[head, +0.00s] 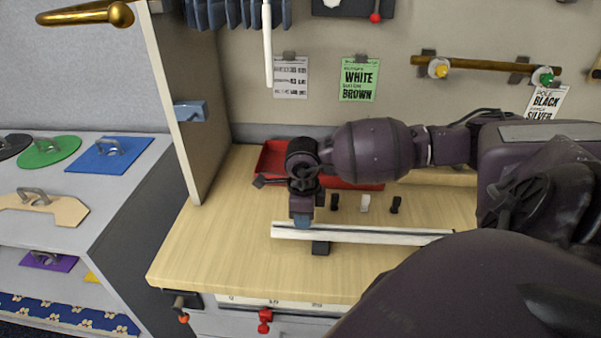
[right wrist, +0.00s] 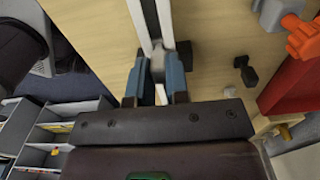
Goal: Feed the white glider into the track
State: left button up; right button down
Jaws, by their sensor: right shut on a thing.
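My right gripper (head: 302,222) points down over the left part of the white track (head: 380,236), a little in from its left end. In the right wrist view my right gripper (right wrist: 158,82) has its blue fingers shut on a small pale piece, which looks like the white glider (right wrist: 158,62). The piece is in line with the groove of the track (right wrist: 150,18); I cannot tell whether it sits in the groove or just above it. In the head view the fingers hide it. My left gripper is not in view.
Behind the track stand a black piece (head: 335,202), a pale piece (head: 365,203) and another black piece (head: 395,204). A red tray (head: 350,185) lies farther back, partly behind my arm. An upright panel (head: 180,110) borders the table's left. The front left tabletop (head: 215,255) is clear.

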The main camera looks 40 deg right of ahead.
jog(key=shift+s+d, duration=0.35)
jog(key=shift+s, duration=0.1)
jog(key=shift+s+d+p, duration=0.3)
jog(key=shift+s+d, duration=0.2)
jog(key=shift+s, duration=0.05)
jog(key=shift+s+d, duration=0.2)
jog(key=shift+s, duration=0.1)
dwell(0.4)
jog(key=c, duration=1.1)
grip_release()
jog(key=shift+o, duration=0.4)
jog(key=shift+r, duration=0.1)
notch_tip(320, 180, up, 11)
jog(key=shift+f, duration=0.2)
